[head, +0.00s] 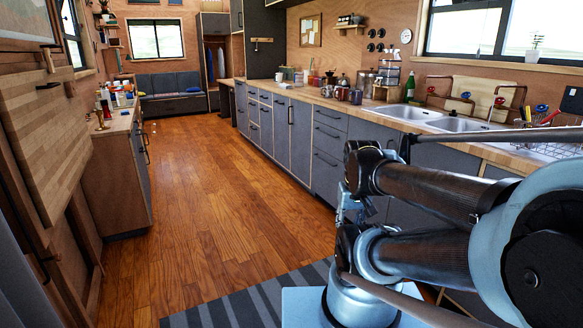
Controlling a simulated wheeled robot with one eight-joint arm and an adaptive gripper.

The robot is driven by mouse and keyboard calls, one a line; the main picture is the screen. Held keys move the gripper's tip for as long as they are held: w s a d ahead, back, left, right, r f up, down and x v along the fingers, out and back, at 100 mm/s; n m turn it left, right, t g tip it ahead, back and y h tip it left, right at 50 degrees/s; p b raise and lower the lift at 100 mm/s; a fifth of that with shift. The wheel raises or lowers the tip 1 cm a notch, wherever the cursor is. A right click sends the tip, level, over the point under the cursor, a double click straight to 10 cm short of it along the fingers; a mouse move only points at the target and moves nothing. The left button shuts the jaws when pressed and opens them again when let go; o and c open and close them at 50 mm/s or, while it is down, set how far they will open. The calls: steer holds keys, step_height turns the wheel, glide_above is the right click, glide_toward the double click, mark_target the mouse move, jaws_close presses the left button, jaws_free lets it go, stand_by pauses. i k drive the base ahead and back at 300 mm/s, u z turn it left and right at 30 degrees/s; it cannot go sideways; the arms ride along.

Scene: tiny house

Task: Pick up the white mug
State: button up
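A small whitish, cup-like thing (298,77) stands far back on the right-hand counter, near a small red item. It is too small for me to tell surely whether it is the white mug. Several darker mugs (341,94) stand nearer on the same counter, left of the sink. My gripper (346,205) shows only partly, as a small metal linkage beside my folded arm at the right. It is well apart from the counter items, and its fingers are not clear enough to tell whether it is open or shut.
The right-hand counter (300,91) runs along dark cabinets to a double sink (405,112). A left cabinet (120,170) holds bottles and jars. The wooden floor (215,170) between them is clear, back to a grey bench (172,100). A striped rug (240,305) lies in front.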

mark_target(329, 90)
steer(key=u, duration=0.35)
steer(key=i, duration=2.15)
steer(key=z, duration=0.2)
steer(key=i, duration=1.15)
steer(key=z, duration=0.6)
steer(key=i, duration=0.55)
steer(key=z, duration=0.2)
